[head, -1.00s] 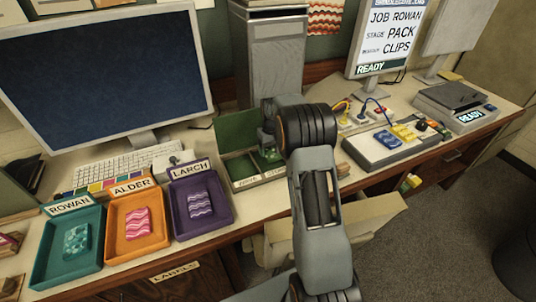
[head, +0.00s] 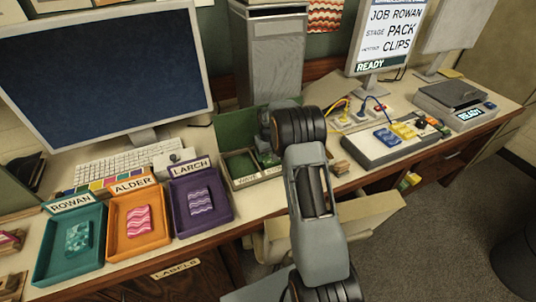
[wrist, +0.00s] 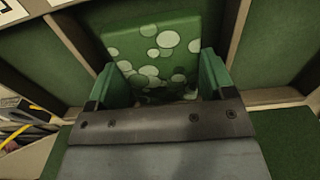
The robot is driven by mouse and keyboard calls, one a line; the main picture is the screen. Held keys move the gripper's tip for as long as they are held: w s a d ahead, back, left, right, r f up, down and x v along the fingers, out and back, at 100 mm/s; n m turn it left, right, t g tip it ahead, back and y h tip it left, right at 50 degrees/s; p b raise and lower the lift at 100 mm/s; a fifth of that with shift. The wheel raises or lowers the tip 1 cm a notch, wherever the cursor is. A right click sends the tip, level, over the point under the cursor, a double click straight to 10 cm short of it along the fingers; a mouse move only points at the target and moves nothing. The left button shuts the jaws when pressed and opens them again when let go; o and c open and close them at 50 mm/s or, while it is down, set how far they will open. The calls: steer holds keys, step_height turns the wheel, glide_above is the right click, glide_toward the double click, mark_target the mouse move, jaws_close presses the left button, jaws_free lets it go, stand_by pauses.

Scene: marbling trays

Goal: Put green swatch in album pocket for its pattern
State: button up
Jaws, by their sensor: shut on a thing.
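My gripper (wrist: 155,82) is shut on the green swatch (wrist: 150,45), which has pale round spots. In the wrist view the swatch sits between the two green fingers, over a middle compartment with a divider on either side. In the head view my gripper (head: 268,148) is at the right part of the green album (head: 236,133), and the swatch is mostly hidden behind my arm. The album's left pocket (head: 240,164) looks empty, and the label in front of it seems to read WAVE. I cannot tell whether the swatch touches the pocket floor.
Teal ROWAN (head: 49,272), orange ALDER (head: 118,254) and purple LARCH (head: 183,231) trays each hold a patterned swatch at the left. A grey device (head: 372,150) with blue and yellow pieces stands at the right. A grey tower (head: 272,65) rises behind the album.

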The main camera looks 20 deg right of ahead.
mark_target(268, 155)
steer(key=o, duration=0.6)
steer(key=shift+o, duration=0.2)
step_height(268, 155, up, 12)
steer(key=f, duration=0.1)
steer(key=s+a+r+t, duration=0.1)
steer(key=s+a+r, duration=0.3)
steer(key=s+r, duration=0.25)
steer(key=s+a+t, duration=0.1)
steer(key=s+a, duration=0.1)
steer(key=s, duration=0.5)
steer(key=s+a+r+t, duration=0.1)
steer(key=s+a, duration=0.2)
steer(key=s, duration=0.4)
steer(key=s+a+r+t, duration=0.1)
steer(key=s+a, duration=0.1)
steer(key=s, duration=0.5)
steer(key=shift+s+a+b, duration=0.1)
steer(key=shift+a+b, duration=0.3)
steer(key=shift+s+a+f, duration=0.15)
steer(key=shift+s+f, duration=0.15)
steer(key=shift+s, duration=0.1)
